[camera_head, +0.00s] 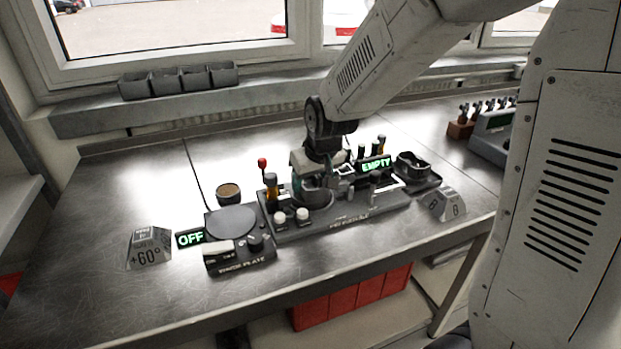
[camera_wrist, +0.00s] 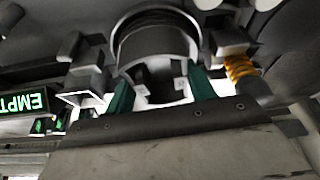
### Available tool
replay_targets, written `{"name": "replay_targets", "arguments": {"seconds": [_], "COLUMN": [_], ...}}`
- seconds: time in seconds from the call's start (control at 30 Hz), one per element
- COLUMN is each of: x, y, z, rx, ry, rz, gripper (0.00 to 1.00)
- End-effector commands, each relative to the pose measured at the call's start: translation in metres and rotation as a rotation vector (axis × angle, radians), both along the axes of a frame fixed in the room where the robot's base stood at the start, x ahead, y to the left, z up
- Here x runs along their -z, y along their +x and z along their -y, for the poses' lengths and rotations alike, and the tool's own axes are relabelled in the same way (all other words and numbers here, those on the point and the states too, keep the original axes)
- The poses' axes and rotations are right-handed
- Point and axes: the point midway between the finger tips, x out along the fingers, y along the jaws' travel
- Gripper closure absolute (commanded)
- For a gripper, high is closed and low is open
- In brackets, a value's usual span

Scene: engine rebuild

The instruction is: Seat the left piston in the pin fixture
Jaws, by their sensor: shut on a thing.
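My gripper (camera_head: 316,182) points down over the pin fixture (camera_head: 345,219), near the middle of the bench. In the wrist view my gripper (camera_wrist: 160,88) has its green-padded fingers shut on a grey round piston (camera_wrist: 155,40), one finger on each side. The piston (camera_head: 313,199) also shows in the head view, low over the left part of the fixture and partly covered by my gripper. I cannot tell whether it touches its seat. The fixture's sign (camera_head: 376,166) reads EMPTY in green. I cannot make out a second piston.
A hot plate (camera_head: 232,222) with an OFF sign (camera_head: 190,238) stands left of the fixture. An orange spring plunger (camera_head: 271,187) and a red-knobbed lever (camera_head: 262,164) rise close to my gripper. A dark tray (camera_head: 418,178) sits right.

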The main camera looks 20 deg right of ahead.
Motion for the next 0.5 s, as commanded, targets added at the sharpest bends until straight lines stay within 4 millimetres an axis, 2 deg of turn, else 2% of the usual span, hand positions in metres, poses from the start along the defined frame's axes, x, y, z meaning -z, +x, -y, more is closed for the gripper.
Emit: {"name": "replay_targets", "arguments": {"seconds": [0.5], "x": [0.0039], "y": [0.0004], "z": [0.0000], "rx": [0.000], "ry": [0.000], "rz": [0.002], "gripper": [0.82]}}
